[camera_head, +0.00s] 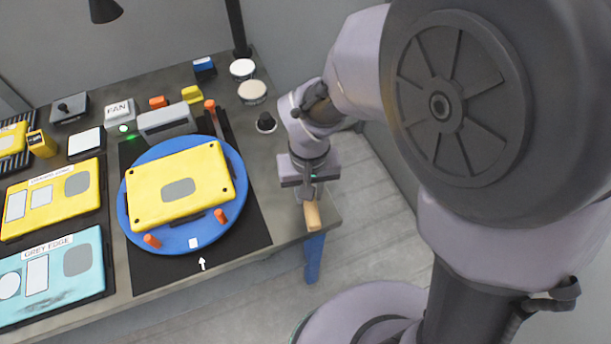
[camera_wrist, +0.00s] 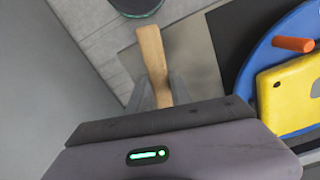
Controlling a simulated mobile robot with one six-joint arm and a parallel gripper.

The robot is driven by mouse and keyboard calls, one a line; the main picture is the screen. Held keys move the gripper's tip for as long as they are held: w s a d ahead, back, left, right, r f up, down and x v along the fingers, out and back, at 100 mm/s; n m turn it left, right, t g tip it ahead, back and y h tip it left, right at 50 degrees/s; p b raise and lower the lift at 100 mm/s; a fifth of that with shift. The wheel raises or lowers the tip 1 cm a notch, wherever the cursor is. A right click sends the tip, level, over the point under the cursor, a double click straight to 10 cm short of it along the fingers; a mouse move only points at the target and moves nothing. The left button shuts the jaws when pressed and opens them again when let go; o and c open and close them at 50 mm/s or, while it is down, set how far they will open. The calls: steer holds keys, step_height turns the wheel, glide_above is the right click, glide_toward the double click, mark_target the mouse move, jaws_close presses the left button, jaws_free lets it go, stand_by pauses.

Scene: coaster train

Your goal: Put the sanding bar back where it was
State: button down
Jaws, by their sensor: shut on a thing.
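A light wooden bar, which looks like the sanding bar (camera_head: 313,216), is in my gripper (camera_head: 308,197) at the right front corner of the workbench. My gripper is shut on it. In the wrist view the bar (camera_wrist: 152,55) sticks out beyond the two grey fingers (camera_wrist: 160,92), slightly tilted. In the head view it appears over the bench's corner edge; I cannot tell whether it touches the top. The part between the fingers is partly hidden.
A blue round turntable (camera_head: 235,205) holding a yellow panel (camera_head: 150,190) with orange pegs lies on a black mat (camera_head: 250,225) left of my gripper. White and cream round tubs (camera_head: 252,91) and a small dark knob (camera_head: 266,122) stand behind. The right bench strip (camera_head: 285,215) is mostly clear.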

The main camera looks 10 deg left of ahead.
steer(key=s+a, duration=0.2)
steer(key=s, duration=0.1)
steer(key=s+a+n, duration=0.1)
steer(key=s+a, duration=0.1)
steer(key=s, duration=0.1)
steer(key=s+a+n, duration=0.1)
steer(key=s+a, duration=0.2)
steer(key=s, duration=0.1)
steer(key=shift+r, duration=0.4)
steer(key=w, duration=0.5)
steer(key=w+d+f+b, duration=0.1)
steer(key=w, duration=0.3)
steer(key=w+d+b, duration=0.1)
steer(key=w, duration=0.4)
steer(key=shift+w+d+f, duration=0.2)
steer(key=shift+w+f, duration=0.1)
steer(key=shift+w, duration=0.05)
steer(key=f, duration=0.1)
steer(key=f+b, duration=0.2)
steer(key=shift+w+d+f+n, duration=0.1)
steer(key=shift+w+n, duration=0.2)
steer(key=shift+w, duration=0.05)
steer(key=shift+f+b, duration=0.25)
steer(key=shift+b, duration=0.05)
steer(key=shift+r, duration=0.2)
steer(key=shift+f, duration=0.15)
steer(key=c, duration=1.2)
jaws_free()
steer(key=shift+o, duration=0.2)
